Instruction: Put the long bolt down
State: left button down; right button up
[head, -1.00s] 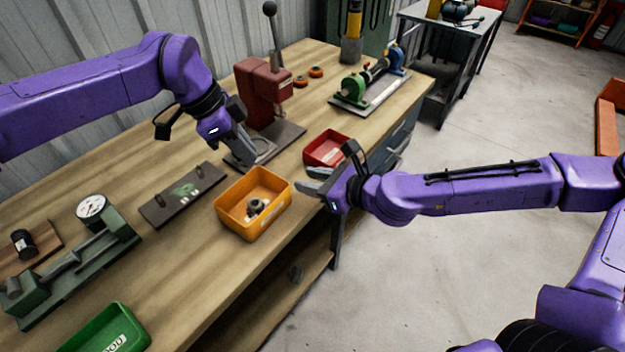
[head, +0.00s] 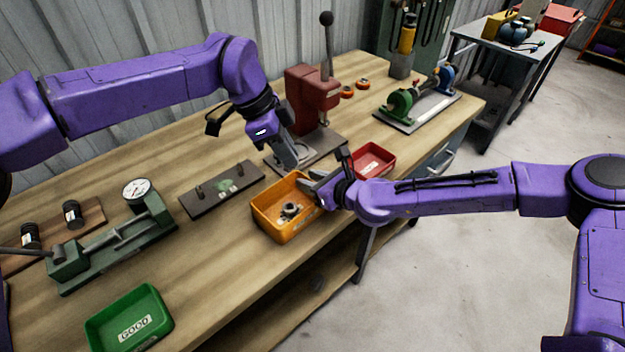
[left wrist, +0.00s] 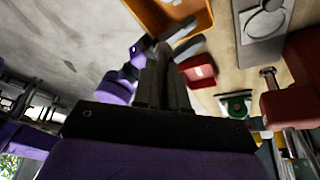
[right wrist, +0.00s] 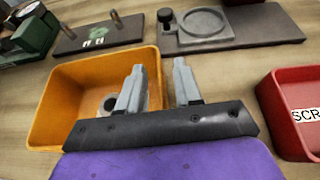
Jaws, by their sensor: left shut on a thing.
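My left gripper (head: 289,157) is shut and points down in front of the red press, behind the orange bin. In the left wrist view its fingers (left wrist: 164,78) are close together; the long bolt between them is hidden and cannot be made out. My right gripper (head: 316,187) is open at the right side of the orange bin (head: 264,226). In the right wrist view its fingers (right wrist: 156,88) stand apart with nothing between them, over the bin. A round metal part (head: 290,211) lies in the bin.
The red press (head: 312,98) stands behind my left gripper. A dark plate with two pegs (head: 221,190) lies left of the orange bin. A red bin (head: 374,158), a green bin (head: 130,322) and a dial gauge fixture (head: 115,240) are on the bench. Bare wood shows between them.

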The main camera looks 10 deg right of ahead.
grip_shut()
pick_arm(q)
jog(key=shift+m+y, duration=0.5)
jog(key=shift+m, duration=0.2)
notch_tip(320, 180, down, 12)
jog(key=shift+f, duration=0.1)
jog(key=shift+f, duration=0.1)
jog(key=c, duration=1.2)
grip_release()
jog(key=v, duration=1.2)
jog(key=shift+w, duration=0.15)
